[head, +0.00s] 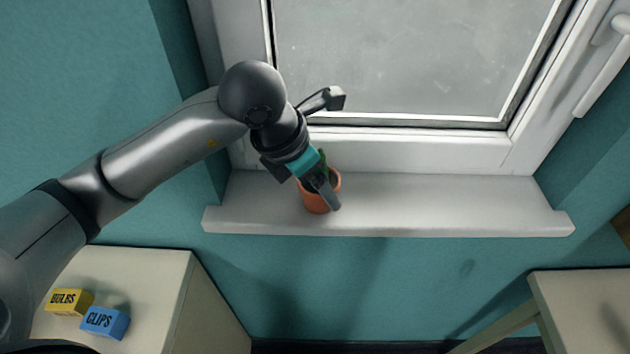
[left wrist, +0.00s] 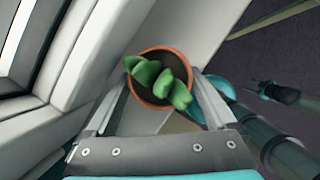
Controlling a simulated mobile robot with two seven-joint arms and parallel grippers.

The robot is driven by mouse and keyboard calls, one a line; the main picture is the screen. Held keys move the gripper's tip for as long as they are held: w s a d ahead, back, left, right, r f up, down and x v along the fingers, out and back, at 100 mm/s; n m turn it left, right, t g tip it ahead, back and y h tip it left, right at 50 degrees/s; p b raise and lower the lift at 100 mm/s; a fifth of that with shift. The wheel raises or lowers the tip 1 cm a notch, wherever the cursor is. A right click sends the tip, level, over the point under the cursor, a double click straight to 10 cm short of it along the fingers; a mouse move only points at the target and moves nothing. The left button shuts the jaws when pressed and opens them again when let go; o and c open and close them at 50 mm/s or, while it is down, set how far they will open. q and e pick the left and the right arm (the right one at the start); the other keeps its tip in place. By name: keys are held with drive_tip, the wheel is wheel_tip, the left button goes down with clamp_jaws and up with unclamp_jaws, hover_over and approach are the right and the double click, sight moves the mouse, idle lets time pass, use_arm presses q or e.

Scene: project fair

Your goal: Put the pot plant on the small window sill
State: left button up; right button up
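The pot plant is a terracotta pot (head: 312,202) with a green plant. In the head view it is at the left part of the white window sill (head: 440,205). My left gripper (head: 327,186) reaches down over it and partly hides it. In the left wrist view the pot (left wrist: 143,97), with thick green leaves, is between my two fingertips, which meet its rim on both sides. It is upright over the sill (left wrist: 195,30), near the front edge. I cannot tell whether its base touches the sill.
A closed window with a white handle (head: 605,65) is behind the sill. The sill is clear to the right of the pot. A cream cabinet top (head: 140,275) at the lower left holds a yellow BULBS box (head: 69,302) and a blue CLIPS box (head: 105,323). Another pale surface (head: 590,300) is lower right.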

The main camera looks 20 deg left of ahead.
use_arm(q)
drive_tip(key=shift+o, duration=0.6)
drive_tip(key=shift+r, duration=0.2)
drive_tip(key=p+v, duration=0.1)
drive_tip(key=v, duration=1.1)
